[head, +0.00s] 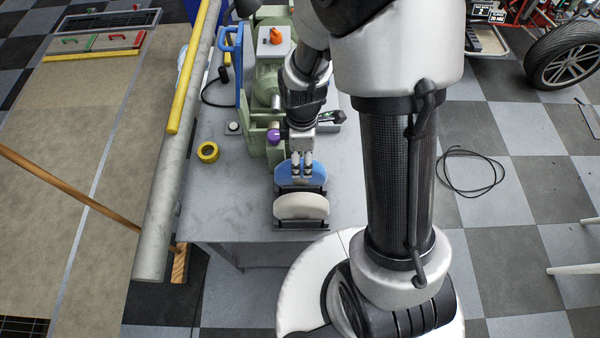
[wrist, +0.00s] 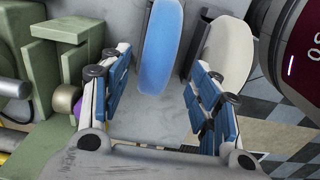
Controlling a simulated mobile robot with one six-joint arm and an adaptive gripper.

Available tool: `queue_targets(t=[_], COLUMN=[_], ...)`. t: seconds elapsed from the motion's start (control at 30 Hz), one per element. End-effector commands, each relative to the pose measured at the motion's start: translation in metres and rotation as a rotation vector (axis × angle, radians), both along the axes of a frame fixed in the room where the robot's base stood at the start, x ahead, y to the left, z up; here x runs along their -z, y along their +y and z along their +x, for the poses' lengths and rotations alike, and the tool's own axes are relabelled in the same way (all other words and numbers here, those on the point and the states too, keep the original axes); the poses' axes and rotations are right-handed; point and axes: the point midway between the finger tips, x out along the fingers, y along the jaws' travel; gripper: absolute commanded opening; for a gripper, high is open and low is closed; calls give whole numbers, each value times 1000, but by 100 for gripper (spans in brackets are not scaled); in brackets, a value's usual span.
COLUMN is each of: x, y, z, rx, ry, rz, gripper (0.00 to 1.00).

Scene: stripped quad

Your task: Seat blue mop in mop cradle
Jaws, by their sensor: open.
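The blue mop (head: 315,174) is a flat blue disc standing on edge at the rear of a black rack, which looks like the mop cradle (head: 291,225). I cannot tell how deep it sits. My gripper (head: 302,172) points down at the blue mop from above. In the wrist view, my gripper (wrist: 160,82) has its fingers spread wide, and the blue mop (wrist: 161,45) shows between and beyond them with gaps on both sides. The mop's lower edge and much of the cradle are hidden.
A white disc (head: 301,206) stands in the front of the rack, close to the right finger in the wrist view. A green machine (head: 266,75) with a purple knob (head: 273,137) stands behind. Yellow tape (head: 208,152) lies left on the grey bench (head: 225,200), with bare surface around it.

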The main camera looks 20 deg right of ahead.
Motion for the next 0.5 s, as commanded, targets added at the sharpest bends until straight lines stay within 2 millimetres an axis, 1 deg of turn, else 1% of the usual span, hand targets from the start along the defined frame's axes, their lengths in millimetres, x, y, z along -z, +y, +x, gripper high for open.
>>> queue_targets(t=[0.03, 0.1, 0.2, 0.37, 0.5], x=[13, 23, 31, 40, 63], y=[0, 0, 0, 0, 0], z=[-1, -1, 0, 0, 2], rx=[0, 0, 1, 1, 1], ry=[4, 3, 1, 1, 4], rz=[0, 0, 0, 0, 0], gripper=[57, 57, 57, 57, 57])
